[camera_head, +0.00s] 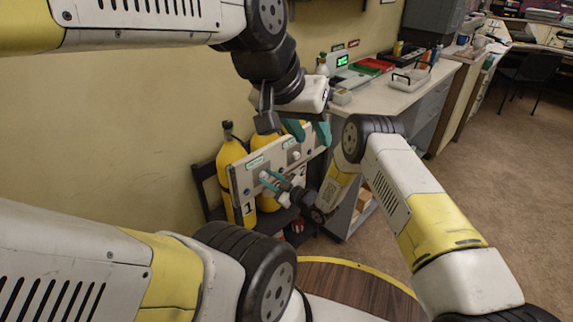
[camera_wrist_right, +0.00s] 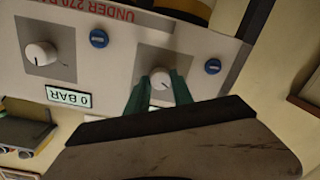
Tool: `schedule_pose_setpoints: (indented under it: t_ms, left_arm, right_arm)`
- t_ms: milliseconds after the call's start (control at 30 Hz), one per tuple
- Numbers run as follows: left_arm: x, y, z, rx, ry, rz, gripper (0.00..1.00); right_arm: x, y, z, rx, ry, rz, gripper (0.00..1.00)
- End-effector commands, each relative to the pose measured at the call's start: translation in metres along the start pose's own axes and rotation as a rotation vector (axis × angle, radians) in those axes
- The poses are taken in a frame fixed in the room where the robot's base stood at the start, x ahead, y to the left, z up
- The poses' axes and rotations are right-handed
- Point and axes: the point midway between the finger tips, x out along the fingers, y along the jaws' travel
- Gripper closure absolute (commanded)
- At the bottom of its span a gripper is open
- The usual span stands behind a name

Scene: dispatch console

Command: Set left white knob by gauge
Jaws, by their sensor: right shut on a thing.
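The grey panel (camera_head: 240,180) hangs in front of the yellow cylinders and carries two white knobs. The left white knob (camera_wrist_right: 161,79) is between the teal fingers of my right gripper (camera_wrist_right: 157,92), which is shut on it. In the head view my right gripper (camera_head: 272,182) reaches the panel's left half. The right white knob (camera_wrist_right: 40,53) is free, with a display reading 0 BAR (camera_wrist_right: 68,97) beside it. The left knob's gauge is hidden in the wrist view and too small to read in the head view. My left gripper (camera_head: 308,131) is open above the panel's right end.
Yellow cylinders (camera_head: 233,165) stand in a dark rack behind the panel. A counter (camera_head: 385,98) with a red tray (camera_head: 371,66) and a small green-lit device (camera_head: 342,60) stands to the right. A round wooden table top (camera_head: 350,285) is in front.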

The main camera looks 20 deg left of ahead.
Motion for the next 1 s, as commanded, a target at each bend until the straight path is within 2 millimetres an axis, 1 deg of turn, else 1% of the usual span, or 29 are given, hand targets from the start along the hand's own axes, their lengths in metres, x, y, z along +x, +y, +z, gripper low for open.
schedule_pose_setpoints:
  t_ms: [200, 233, 300, 333, 600, 700, 767, 1000]
  left_arm:
    - [0.0, 0.0, 0.0, 0.0, 0.0, 0.0, 0.64]
    - [0.0, 0.0, 0.0, 0.0, 0.0, 0.0, 0.64]
    - [0.0, 0.0, 0.0, 0.0, 0.0, 0.0, 0.64]
    - [0.0, 0.0, 0.0, 0.0, 0.0, 0.0, 0.64]
    - [0.0, 0.0, 0.0, 0.0, 0.0, 0.0, 0.64]
    - [0.0, 0.0, 0.0, 0.0, 0.0, 0.0, 0.64]
    - [0.0, 0.0, 0.0, 0.0, 0.0, 0.0, 0.64]
    - [0.0, 0.0, 0.0, 0.0, 0.0, 0.0, 0.64]
  right_arm:
    - [0.0, 0.001, 0.0, -0.002, 0.001, 0.001, 1.0]
    - [0.0, 0.001, 0.0, -0.002, 0.001, 0.0, 0.68]
    - [0.0, 0.001, 0.0, -0.001, 0.001, 0.0, 0.54]
    - [0.0, 0.001, 0.0, -0.001, 0.001, 0.0, 0.5]
    - [0.0, 0.0, 0.0, 0.0, 0.0, 0.0, 0.5]
    - [-0.004, 0.001, 0.0, 0.0, -0.001, 0.0, 0.5]
    - [-0.011, 0.0, 0.001, 0.0, -0.002, -0.001, 0.5]
    - [-0.052, 0.001, 0.001, 0.001, -0.003, 0.001, 0.5]
